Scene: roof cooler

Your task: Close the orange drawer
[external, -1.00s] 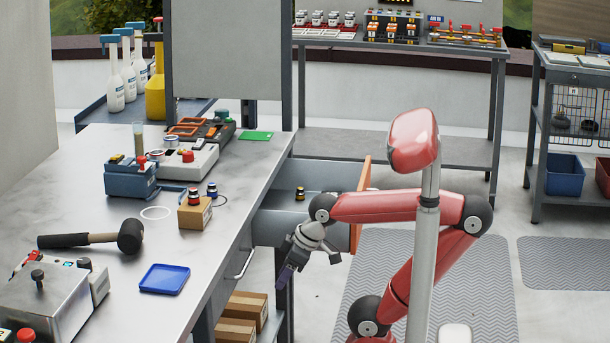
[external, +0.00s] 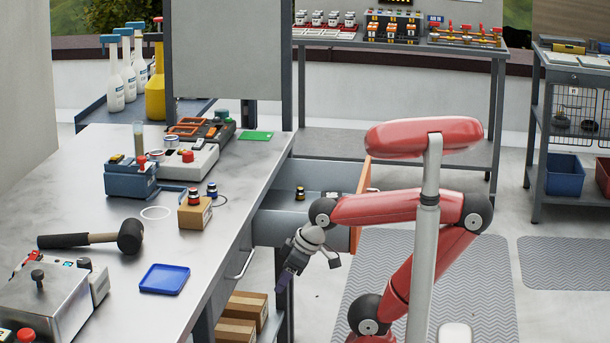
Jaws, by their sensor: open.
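The orange-fronted drawer (external: 364,174) is pulled well out from the right side of the grey workbench (external: 115,212). Its grey box shows, with a small dark bottle with a yellowish band (external: 300,194) inside. My gripper (external: 292,284) hangs in front of the near side of the drawer, pointing down and left, with its fingers open and empty. My forearm crosses in front of the lower part of the orange front. I cannot tell whether my wrist touches the drawer.
A closed drawer with a metal handle (external: 245,262) is in the bench nearer the camera. Cardboard boxes (external: 243,309) sit on the shelf below. A mallet (external: 128,236) and blue tray (external: 164,279) lie on the bench.

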